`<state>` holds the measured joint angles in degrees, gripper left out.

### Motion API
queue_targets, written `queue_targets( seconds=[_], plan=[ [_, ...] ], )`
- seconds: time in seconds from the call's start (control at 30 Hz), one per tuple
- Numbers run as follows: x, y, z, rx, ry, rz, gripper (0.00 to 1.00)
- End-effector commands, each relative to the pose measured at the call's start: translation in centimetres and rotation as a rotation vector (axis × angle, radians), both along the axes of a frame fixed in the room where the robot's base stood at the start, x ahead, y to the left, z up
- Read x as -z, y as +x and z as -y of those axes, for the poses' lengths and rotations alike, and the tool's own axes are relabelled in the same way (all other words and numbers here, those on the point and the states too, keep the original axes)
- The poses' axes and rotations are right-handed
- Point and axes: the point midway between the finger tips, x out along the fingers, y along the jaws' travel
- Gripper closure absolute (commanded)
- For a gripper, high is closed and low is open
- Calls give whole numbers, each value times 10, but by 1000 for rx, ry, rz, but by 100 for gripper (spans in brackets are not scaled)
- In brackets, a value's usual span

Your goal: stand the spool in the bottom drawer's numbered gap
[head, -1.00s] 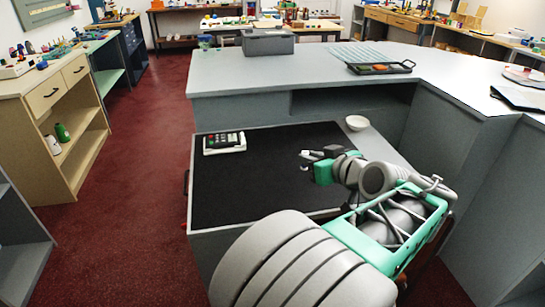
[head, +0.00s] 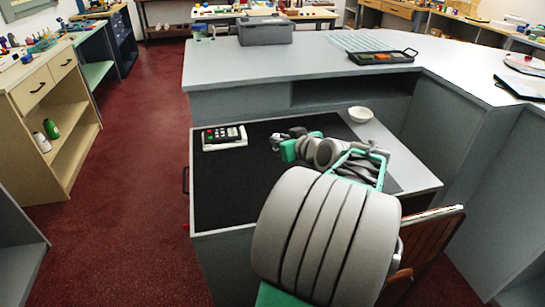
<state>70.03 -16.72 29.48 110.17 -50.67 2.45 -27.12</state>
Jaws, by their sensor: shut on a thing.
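My gripper (head: 276,142) is at the end of my arm, low over the black top of the grey cabinet, right of the keypad. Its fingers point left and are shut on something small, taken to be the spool. The held thing is too small and too hidden by the fingers to make out its shape or tilt. A dark handle (head: 186,180) shows edge-on at the cabinet's left side. That side's face is turned away, so the bottom drawer and its numbered gap are not visible.
A keypad device (head: 224,137) lies on the black mat (head: 225,190). A white bowl (head: 360,114) stands behind my arm. The raised counter (head: 300,65) carries a grey box (head: 265,31) and a black tray (head: 382,57). Clear red floor (head: 135,150) lies left of the cabinet.

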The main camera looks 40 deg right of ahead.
Motion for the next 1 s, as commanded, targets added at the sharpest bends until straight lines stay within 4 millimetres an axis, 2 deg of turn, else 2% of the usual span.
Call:
queue_targets(
  seconds=[0.03, 0.1, 0.23, 0.43, 0.6, 0.97, 1.0],
  plan=[
    [12, 7, 0, -3, 5, -2, 100],
    [24, 16, 1, -3, 6, -3, 100],
    [41, 31, 4, -2, 3, -1, 100],
    [56, 42, 7, -1, 3, -2, 100],
    [86, 45, 8, 1, 5, -2, 100],
    [92, 45, 8, 0, 1, -1, 100],
    [91, 45, 8, 0, 1, -1, 82]
  ],
)
